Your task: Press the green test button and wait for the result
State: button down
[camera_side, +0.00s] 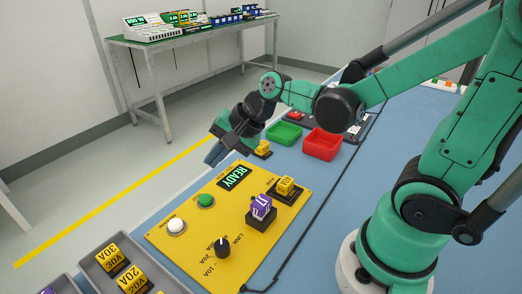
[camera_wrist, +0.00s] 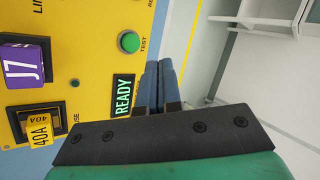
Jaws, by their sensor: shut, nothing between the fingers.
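The green test button (camera_side: 205,200) sits on the yellow panel (camera_side: 185,244) in the side view. It also shows in the wrist view (camera_wrist: 129,42), beside the word TEST. The display (camera_side: 235,177) on the panel reads READY; it also shows in the wrist view (camera_wrist: 123,95). My gripper (camera_side: 214,158) is shut and empty. It is above the panel's far edge, beyond the display and apart from the button. In the wrist view the closed blue fingers (camera_wrist: 159,72) lie to the right of the button and display.
The panel holds a white button (camera_side: 176,226), a black knob (camera_side: 223,247), a purple J7 block (camera_side: 261,207) and a yellow 40A fuse (camera_side: 286,186). Green (camera_side: 284,133) and red (camera_side: 322,145) bins stand behind. A grey tray (camera_side: 172,277) with yellow blocks is at front left.

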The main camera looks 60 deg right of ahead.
jog(key=s+d+r+n+h, duration=0.2)
jog(key=s+n, duration=0.3)
jog(key=n, duration=0.7)
jog(key=shift+s+d+r+t+h, duration=0.3)
jog(key=shift+s+d+r+h, duration=0.1)
jog(key=shift+h, duration=0.5)
notch_tip(320, 180, up, 3)
jog(key=n+g, duration=0.6)
jog(key=n, duration=1.2)
send_over(206, 197)
jog(key=s, duration=0.2)
jog(key=shift+w+d+f+y, duration=0.15)
jog(key=shift+w+d+y, duration=0.15)
jog(key=shift+d, duration=0.15)
jog(key=f, duration=0.9)
jog(key=w+f, duration=0.1)
jog(key=f, duration=0.4)
jog(key=shift+a, duration=0.4)
